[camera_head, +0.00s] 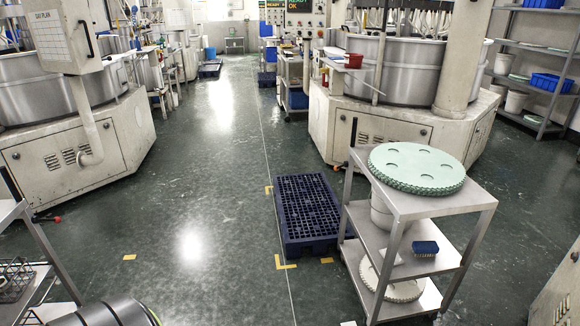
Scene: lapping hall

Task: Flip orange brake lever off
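I cannot pick out an orange brake lever for certain. A small dark bar with a red-orange tip (57,219) lies low at the foot of the left lapping machine (75,165). A small reddish piece (338,167) shows at the foot of the right machine (385,130), partly behind the cart. A small upright orange piece (324,77) stands by that machine's front edge. All are too small to tell their position. Neither of my grippers is in view.
A steel cart (425,202) with a green disc (417,167) on top stands at right. A dark blue pallet (307,212) lies beside it, near yellow floor marks. A metal rack stands at the left edge. The floor (200,190) between the machines is clear.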

